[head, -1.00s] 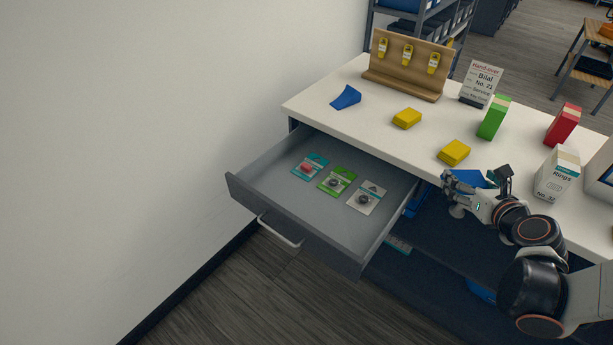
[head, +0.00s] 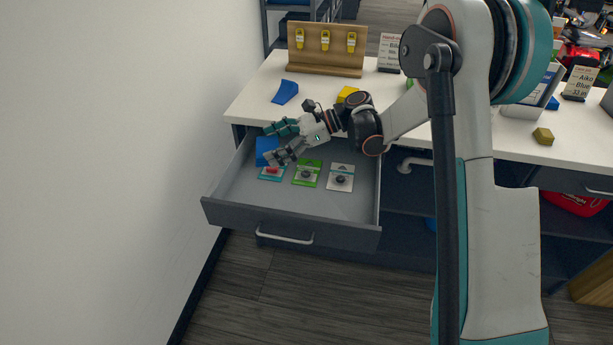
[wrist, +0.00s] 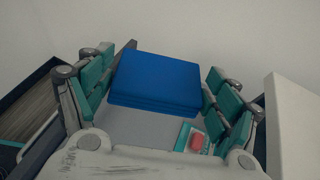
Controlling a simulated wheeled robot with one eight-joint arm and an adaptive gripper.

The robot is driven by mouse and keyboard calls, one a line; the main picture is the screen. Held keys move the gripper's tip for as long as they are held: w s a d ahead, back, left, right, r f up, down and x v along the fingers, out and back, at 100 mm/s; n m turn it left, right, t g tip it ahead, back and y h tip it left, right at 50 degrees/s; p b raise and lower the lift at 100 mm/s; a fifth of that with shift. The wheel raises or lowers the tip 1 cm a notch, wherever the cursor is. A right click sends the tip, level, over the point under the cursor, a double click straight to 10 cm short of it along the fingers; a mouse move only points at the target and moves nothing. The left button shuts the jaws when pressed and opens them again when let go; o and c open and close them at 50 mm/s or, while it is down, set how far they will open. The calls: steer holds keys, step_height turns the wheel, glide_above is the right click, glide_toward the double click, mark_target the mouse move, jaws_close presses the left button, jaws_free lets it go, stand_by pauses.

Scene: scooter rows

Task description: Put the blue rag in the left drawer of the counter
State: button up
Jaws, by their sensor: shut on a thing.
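The blue rag (wrist: 157,78) is a folded, flat block between my gripper's teal-padded fingers in the wrist view. In the head view the rag (head: 266,151) shows at the fingertips. My gripper (head: 272,145) is shut on it over the back left part of the left drawer (head: 290,216). The drawer is pulled out from the white counter (head: 250,102). I cannot tell whether the rag touches the drawer floor. The drawer holds a red-and-teal packet (head: 272,173), a green packet (head: 307,173) and a white packet (head: 340,178).
A blue wedge (head: 285,92), a yellow block (head: 346,94) and a wooden rack with yellow tags (head: 327,48) stand on the counter. A white wall (head: 110,150) is close on the left. The front of the drawer is clear. My arm hides part of the counter.

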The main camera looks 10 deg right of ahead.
mark_target(278, 202)
steer(key=shift+s+a+n+g, duration=0.1)
steer(key=shift+a+n+g, duration=0.2)
steer(key=shift+n, duration=0.1)
steer(key=shift+f+g, duration=0.25)
steer(key=shift+g, duration=0.05)
step_height(278, 202, down, 19)
steer(key=b, duration=0.7)
steer(key=shift+f, duration=0.1)
steer(key=o, duration=0.9)
steer(key=p+v, duration=0.4)
steer(key=v, duration=0.8)
steer(key=shift+s+r, duration=0.15)
steer(key=shift+r, duration=0.05)
